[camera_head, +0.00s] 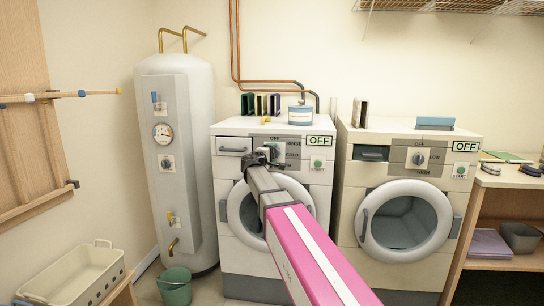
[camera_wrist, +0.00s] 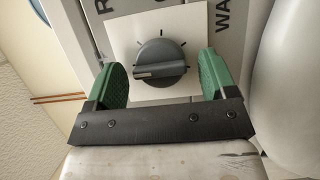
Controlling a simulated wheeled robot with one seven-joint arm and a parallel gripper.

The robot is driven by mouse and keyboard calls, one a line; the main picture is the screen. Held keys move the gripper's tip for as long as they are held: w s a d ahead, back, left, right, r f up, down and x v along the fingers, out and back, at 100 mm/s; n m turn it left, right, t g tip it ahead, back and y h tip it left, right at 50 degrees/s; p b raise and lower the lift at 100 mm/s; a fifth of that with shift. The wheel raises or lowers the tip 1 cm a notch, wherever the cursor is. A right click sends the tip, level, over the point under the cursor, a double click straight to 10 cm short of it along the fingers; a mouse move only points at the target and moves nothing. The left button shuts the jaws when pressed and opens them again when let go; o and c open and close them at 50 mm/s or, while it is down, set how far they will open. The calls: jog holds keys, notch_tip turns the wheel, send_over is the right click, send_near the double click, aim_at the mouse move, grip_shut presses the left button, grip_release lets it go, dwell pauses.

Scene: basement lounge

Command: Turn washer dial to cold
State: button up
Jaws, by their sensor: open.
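The washer (camera_head: 235,180) is the left white front-loading machine in the head view. Its round grey dial (camera_wrist: 162,62) shows in the wrist view on a white plate with black tick marks. A pale pointer mark on the dial points to the left in that view. Large letters are partly visible on both sides of the plate; the words are cut off. My gripper (camera_wrist: 162,60) is open, with one green finger on each side of the dial. A gap shows between the dial and each finger. In the head view my gripper (camera_head: 262,155) hides the dial.
A dryer-like machine (camera_head: 400,262) stands to the right. A green-lit start button (camera_head: 317,163) and an OFF sign (camera_head: 320,139) are right of my gripper. A white tank (camera_head: 195,105) stands left. Small boxes (camera_head: 262,105) and a tin (camera_head: 300,115) sit on the washer.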

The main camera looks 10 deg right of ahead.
jog(key=c, duration=0.9)
jog(key=m, duration=0.2)
jog(key=m+g+y, duration=0.1)
jog(key=m, duration=0.1)
jog(key=shift+r+y, duration=0.15)
jog(key=shift+y, duration=0.15)
jog(key=m+y, duration=0.2)
jog(key=m, duration=0.1)
jog(key=m+y, duration=0.2)
jog(key=m, duration=0.2)
jog(key=m+y, duration=0.2)
jog(key=m, duration=0.1)
jog(key=shift+s+d+r+m+t+y, duration=0.15)
jog(key=shift+d+m+t+y, duration=0.15)
jog(key=shift+d, duration=0.05)
